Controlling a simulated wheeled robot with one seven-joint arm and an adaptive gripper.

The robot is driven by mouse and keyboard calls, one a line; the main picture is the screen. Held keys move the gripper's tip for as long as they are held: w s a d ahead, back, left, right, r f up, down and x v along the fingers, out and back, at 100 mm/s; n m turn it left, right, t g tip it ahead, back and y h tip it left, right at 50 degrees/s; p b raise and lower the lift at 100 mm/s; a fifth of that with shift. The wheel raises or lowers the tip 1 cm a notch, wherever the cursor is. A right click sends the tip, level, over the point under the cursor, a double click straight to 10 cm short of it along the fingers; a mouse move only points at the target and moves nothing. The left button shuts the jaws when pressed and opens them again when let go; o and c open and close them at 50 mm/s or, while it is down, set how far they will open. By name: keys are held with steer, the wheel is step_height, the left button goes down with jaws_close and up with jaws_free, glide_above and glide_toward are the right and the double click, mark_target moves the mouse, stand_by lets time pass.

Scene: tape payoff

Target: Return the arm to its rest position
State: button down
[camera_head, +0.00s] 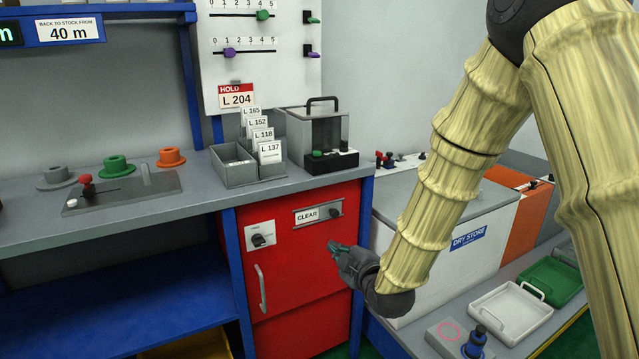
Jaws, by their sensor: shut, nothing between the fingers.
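My arm comes down from the upper right, clad in a pale yellow ribbed sleeve. My gripper (337,250) is at its end, dark grey, with its fingers shut and nothing held. It is in front of the right side of the red cabinet (290,285), below and right of the CLEAR label (307,216). I cannot tell whether it touches the cabinet.
A grey worktop (110,220) with a card box (238,170) and a lidded metal box (318,135) is behind. The DRY STORE chest (425,270) is right of the gripper, partly behind my arm. A white tray (511,312) and green tray (553,279) lie at lower right.

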steer(key=s+d+f+m+g+h, duration=0.1)
steer(key=s+d+f+m+g, duration=0.15)
steer(key=s+f, duration=0.55)
steer(key=s+d+f+m+g+h, duration=0.1)
steer(key=s+d+f+m+g, duration=0.2)
steer(key=f, duration=0.8)
steer(key=s+d+f+m+g+h, duration=0.1)
steer(key=s+d+f+m+g, duration=0.15)
steer(key=s+f, duration=0.6)
steer(key=s+d+f+m+g+h, duration=0.1)
steer(key=s+d+f+m+g, duration=0.15)
steer(key=s+f, duration=0.45)
steer(key=s+d+f+m+g, duration=0.2)
steer(key=s+d+f+m, duration=0.1)
steer(key=s, duration=0.8)
steer(key=s+d+f+m+g+h, duration=0.1)
steer(key=s+d+f+m+g, duration=0.1)
steer(key=s+f, duration=0.5)
step_height(320, 180, up, 26)
steer(key=s+p, duration=0.2)
steer(key=p, duration=2.2)
steer(key=shift+d, duration=0.25)
steer(key=shift+r, duration=0.1)
